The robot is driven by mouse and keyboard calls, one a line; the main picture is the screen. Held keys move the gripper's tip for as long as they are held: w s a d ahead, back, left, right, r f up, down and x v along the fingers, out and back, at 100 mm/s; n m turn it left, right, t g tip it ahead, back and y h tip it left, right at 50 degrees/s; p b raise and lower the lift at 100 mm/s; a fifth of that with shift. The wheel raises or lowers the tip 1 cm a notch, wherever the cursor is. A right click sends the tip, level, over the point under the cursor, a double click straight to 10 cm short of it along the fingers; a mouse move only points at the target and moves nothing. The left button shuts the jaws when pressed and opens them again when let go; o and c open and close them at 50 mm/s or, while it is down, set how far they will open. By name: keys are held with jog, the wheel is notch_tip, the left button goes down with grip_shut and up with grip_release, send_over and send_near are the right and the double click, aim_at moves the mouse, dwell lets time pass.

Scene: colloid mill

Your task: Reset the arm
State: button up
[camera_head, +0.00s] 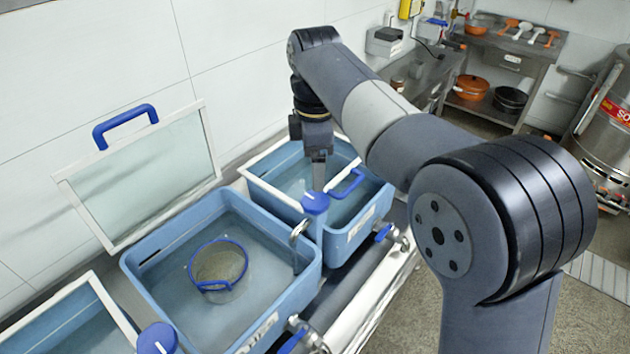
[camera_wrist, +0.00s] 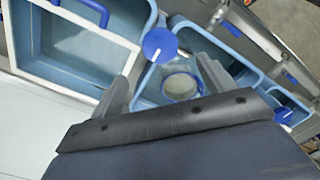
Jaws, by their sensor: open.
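My arm reaches across the head view from the right, and my gripper (camera_head: 318,175) points down over the sinks. In the wrist view my gripper (camera_wrist: 163,75) is open, its two fingers apart with nothing between them. A blue round knob (camera_wrist: 160,45) shows between and beyond the fingers; in the head view a blue knob (camera_head: 315,203) is just below the gripper. Whether they touch cannot be told. A blue-rimmed round basket (camera_head: 218,267) sits in the water of the middle blue sink (camera_head: 135,262). It also shows in the wrist view (camera_wrist: 181,86).
A glass lid (camera_head: 140,180) with a blue handle stands raised behind the middle sink. The right sink (camera_head: 385,195) has a white-framed lid with a blue handle (camera_head: 346,184). Taps (camera_head: 390,233) line the front edge. A steel shelf (camera_head: 510,50) with pots stands back right.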

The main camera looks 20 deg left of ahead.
aim_at(315, 200)
notch_tip(315, 200, up, 2)
dwell(0.5)
notch_tip(315, 200, down, 11)
jog(key=shift+p, duration=0.65)
jog(key=shift+r, duration=0.1)
